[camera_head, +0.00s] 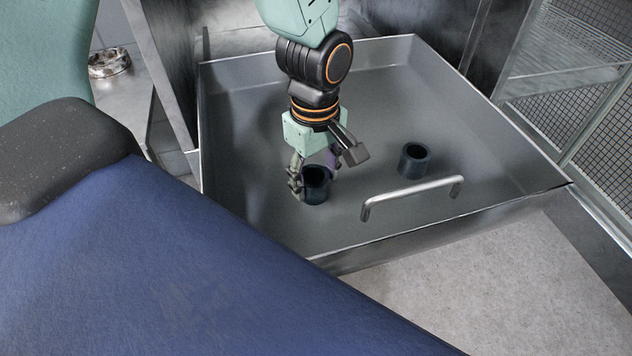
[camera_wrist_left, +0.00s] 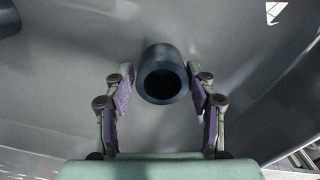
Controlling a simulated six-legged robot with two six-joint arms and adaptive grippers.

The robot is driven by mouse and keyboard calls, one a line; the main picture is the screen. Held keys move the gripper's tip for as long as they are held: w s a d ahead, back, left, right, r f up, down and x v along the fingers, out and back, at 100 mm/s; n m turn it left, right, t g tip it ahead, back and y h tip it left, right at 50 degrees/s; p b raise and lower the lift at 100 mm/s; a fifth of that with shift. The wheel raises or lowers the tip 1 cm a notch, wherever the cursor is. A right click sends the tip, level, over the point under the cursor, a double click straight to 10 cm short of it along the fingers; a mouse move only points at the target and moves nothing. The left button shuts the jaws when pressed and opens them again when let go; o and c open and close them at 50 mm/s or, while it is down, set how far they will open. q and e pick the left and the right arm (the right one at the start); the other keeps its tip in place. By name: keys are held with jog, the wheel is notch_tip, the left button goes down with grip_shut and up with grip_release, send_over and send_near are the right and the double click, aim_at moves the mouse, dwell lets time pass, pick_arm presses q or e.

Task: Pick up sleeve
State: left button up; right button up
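A dark blue-black sleeve (camera_head: 316,186) stands upright in the grey metal drawer tray (camera_head: 400,85). My left gripper (camera_head: 314,180) reaches down over it with one finger on each side. In the left wrist view the sleeve (camera_wrist_left: 163,75) shows its open end between and just beyond the fingertips of my gripper (camera_wrist_left: 160,90). Gaps show on both sides of it, so the gripper is open. A second dark sleeve (camera_head: 413,161) stands to the right in the tray. My right gripper is not in view.
The tray has raised walls and a metal handle (camera_head: 412,198) along its front. A ring-shaped metal part (camera_head: 109,63) lies on a surface at the far left. Wire-mesh panels (camera_head: 595,105) stand at the right. The tray floor around the sleeves is clear.

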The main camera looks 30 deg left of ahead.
pick_arm(q)
jog(key=shift+s+a, duration=0.1)
jog(key=shift+a, duration=0.2)
jog(key=shift+c, duration=1.4)
jog(key=shift+d, duration=0.15)
jog(key=c, duration=0.3)
jog(key=shift+d, duration=0.15)
jog(key=c, duration=0.3)
grip_shut()
jog(key=shift+a, duration=0.25)
